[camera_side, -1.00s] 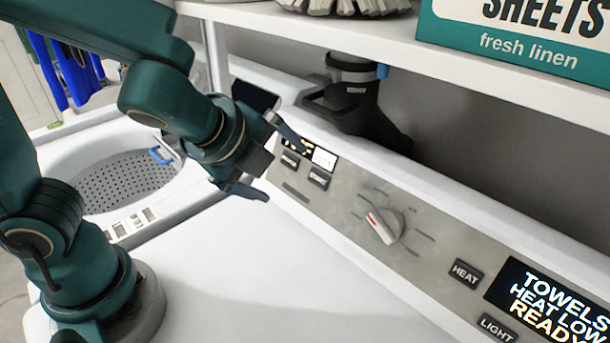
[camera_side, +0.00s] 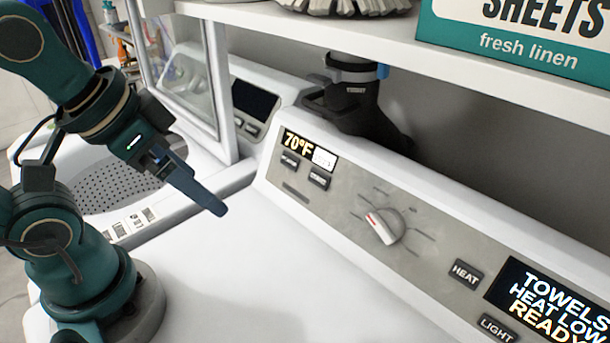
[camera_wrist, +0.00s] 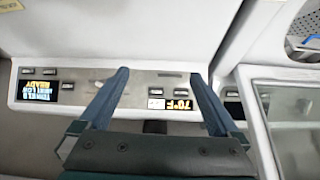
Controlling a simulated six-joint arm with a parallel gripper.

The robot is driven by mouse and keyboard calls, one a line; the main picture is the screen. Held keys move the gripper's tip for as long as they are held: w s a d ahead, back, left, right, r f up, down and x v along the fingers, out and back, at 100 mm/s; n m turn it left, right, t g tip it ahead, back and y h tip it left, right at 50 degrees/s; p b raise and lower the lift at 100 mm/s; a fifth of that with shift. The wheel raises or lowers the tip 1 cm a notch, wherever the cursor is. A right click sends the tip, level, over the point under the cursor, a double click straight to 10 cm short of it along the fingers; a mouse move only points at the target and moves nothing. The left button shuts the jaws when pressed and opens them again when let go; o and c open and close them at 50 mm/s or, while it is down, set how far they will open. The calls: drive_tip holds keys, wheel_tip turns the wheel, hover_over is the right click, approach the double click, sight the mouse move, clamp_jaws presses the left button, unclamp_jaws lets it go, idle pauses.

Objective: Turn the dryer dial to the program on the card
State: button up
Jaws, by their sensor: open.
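The dryer dial (camera_side: 383,227) is a pale round knob on the grey control panel (camera_side: 345,240). Its red mark points to the upper left, and tick lines with tiny unreadable labels surround it. A small white card (camera_side: 324,158) with unreadable print is beside the 70°F readout; it also shows in the wrist view (camera_wrist: 156,104). My gripper (camera_side: 216,208) is over the white dryer top, left of the panel and well apart from the dial. In the wrist view my gripper (camera_wrist: 158,75) has its fingers spread with nothing between them.
A display (camera_side: 550,300) reads TOWELS HEAT LOW READY, next to HEAT (camera_side: 465,273) and LIGHT buttons. A shelf (camera_side: 400,40) with a teal box (camera_side: 520,40) overhangs the panel. A black object (camera_side: 350,100) stands behind it. The dryer top is clear.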

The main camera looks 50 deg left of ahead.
drive_tip(key=w+d+r+m+g+h, duration=0.2)
drive_tip(key=d+r+m+h, duration=0.1)
drive_tip(key=d+r+m, duration=0.65)
drive_tip(key=s+d+r+m+g, duration=0.1)
drive_tip(key=d+r+m, duration=0.1)
drive_tip(key=d, duration=0.3)
drive_tip(key=s+d+r+m+g+h, duration=0.1)
drive_tip(key=d+r+m+g, duration=0.1)
drive_tip(key=d+m, duration=0.3)
drive_tip(key=shift+s+d+h, duration=0.25)
drive_tip(key=shift+d+h, duration=0.05)
drive_tip(key=shift+r, duration=0.1)
